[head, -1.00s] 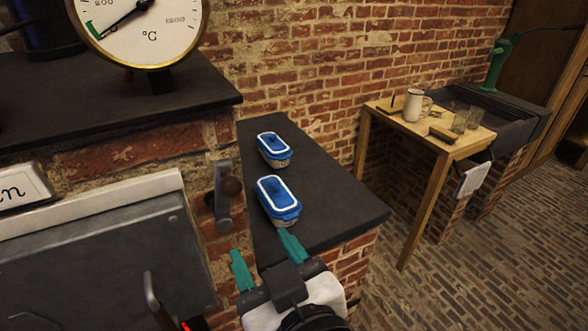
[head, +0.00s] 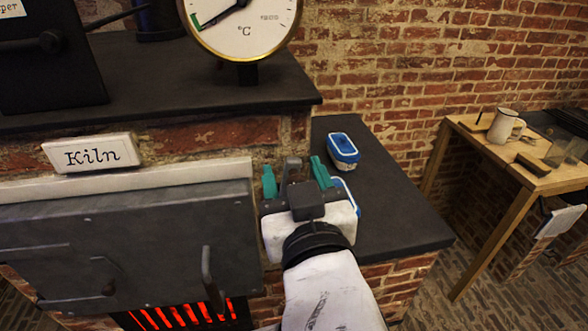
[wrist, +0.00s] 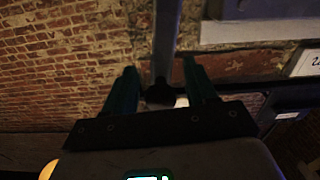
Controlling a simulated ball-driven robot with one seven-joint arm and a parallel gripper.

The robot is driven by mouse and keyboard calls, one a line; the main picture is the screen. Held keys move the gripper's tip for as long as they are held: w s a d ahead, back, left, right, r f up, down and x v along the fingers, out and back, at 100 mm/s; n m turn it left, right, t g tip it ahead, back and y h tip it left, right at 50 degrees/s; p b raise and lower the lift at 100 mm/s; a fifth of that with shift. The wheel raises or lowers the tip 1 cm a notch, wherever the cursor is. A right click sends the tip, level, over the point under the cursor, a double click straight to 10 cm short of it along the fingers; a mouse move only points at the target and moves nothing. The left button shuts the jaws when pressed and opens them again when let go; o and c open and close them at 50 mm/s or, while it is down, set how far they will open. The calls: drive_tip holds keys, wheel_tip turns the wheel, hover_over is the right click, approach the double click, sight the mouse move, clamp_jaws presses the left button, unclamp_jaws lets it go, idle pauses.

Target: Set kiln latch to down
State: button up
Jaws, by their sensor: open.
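The kiln latch (head: 292,168) is a grey metal piece on the brick just right of the kiln front, under the kiln's top slab. My gripper (head: 293,173) is open in front of it, with a teal finger on each side. In the wrist view a grey bar (wrist: 164,40) with a dark knob (wrist: 160,92) shows between the fingers of my gripper (wrist: 160,82). Gaps show on both sides of the knob. My gripper hides much of the latch in the head view, and I cannot tell its setting.
The kiln door (head: 130,245) with its handle (head: 208,280) is at left, above glowing red bars (head: 185,316). A blue-lidded box (head: 342,150) stands on the dark ledge (head: 400,225). A second box (head: 351,198) is partly behind my gripper. A gauge (head: 240,25) is above.

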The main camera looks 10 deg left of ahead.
drive_tip(key=shift+w+a, duration=0.1)
drive_tip(key=shift+w, duration=0.2)
drive_tip(key=shift+c, duration=0.3)
clamp_jaws()
